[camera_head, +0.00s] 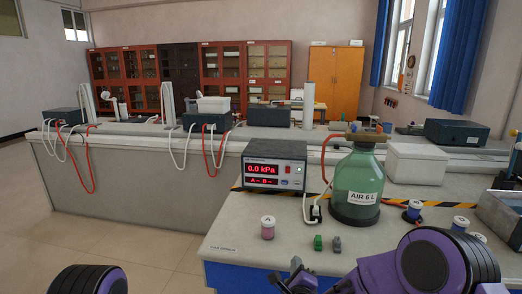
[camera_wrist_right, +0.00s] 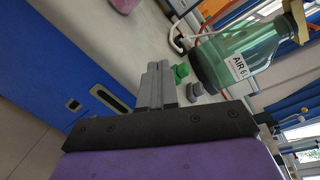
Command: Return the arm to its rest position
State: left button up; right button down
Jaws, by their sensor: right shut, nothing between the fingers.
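My right arm (camera_head: 415,268), purple and black, comes in at the lower right of the head view. Its right gripper (camera_head: 296,268) is low at the front edge of the bench, partly cut off by the frame. In the right wrist view the gripper's grey fingers (camera_wrist_right: 157,82) are together with nothing between them. They are apart from the small green piece (camera_wrist_right: 181,71) and the grey piece (camera_wrist_right: 194,91) on the bench. Of my left arm only a dark rounded part shows at the lower left; its gripper is out of view.
The bench (camera_head: 235,235) holds a meter reading 0.0 kPa (camera_head: 262,172), a green AIR bottle (camera_head: 358,185) with tubing, a pink jar (camera_head: 268,230), a white bin (camera_head: 415,164) and several small jars at right. Open floor (camera_head: 120,245) lies left of the bench.

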jog(key=s+d+f+n+g, duration=0.45)
jog(key=s+f+n, duration=0.25)
jog(key=s+f, duration=0.25)
jog(key=s+d+f+n+g, duration=0.3)
jog(key=s+d+f+n, duration=0.2)
jog(key=s+f+n, duration=0.4)
jog(key=s+d+f+g, duration=0.1)
jog(key=s+d+g, duration=0.1)
jog(key=s, duration=0.5)
jog(key=s+d+f+n+g+h, duration=0.1)
jog(key=s+d+f, duration=0.1)
jog(key=s+d, duration=0.3)
jog(key=s+d+f+n+g+h, duration=0.1)
jog(key=s+d+g, duration=0.1)
jog(key=s, duration=0.9)
jog(key=shift+d+f+g, duration=0.2)
jog(key=shift+d+g, duration=0.15)
jog(key=shift+d, duration=0.35)
jog(key=shift+w, duration=0.1)
